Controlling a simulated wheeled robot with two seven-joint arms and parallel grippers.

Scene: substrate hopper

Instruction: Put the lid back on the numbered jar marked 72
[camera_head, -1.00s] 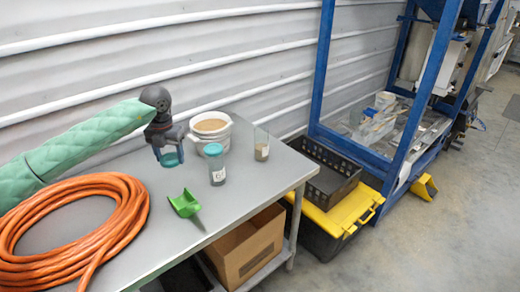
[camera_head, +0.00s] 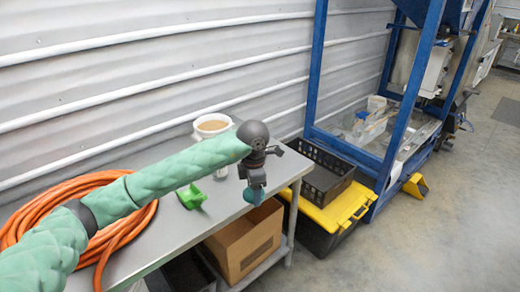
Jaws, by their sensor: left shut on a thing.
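My left gripper (camera_head: 257,180) is shut on a teal lid (camera_head: 254,195). The lid looks tilted, its face turned toward the camera, and shows against the table's right front edge. My forearm and wrist cover most of the jars' area. Only a small pale part of one jar (camera_head: 222,172) shows below my arm. The other jar is hidden behind my wrist and gripper. No number can be read. My right gripper is not in view.
A white bucket (camera_head: 199,134) of brown material stands at the back of the grey table (camera_head: 188,238). A green scoop (camera_head: 191,196) and a coiled orange hose (camera_head: 125,238) lie on it. A black crate (camera_head: 322,182) on a yellow-lidded box (camera_head: 330,213) stands right of the table.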

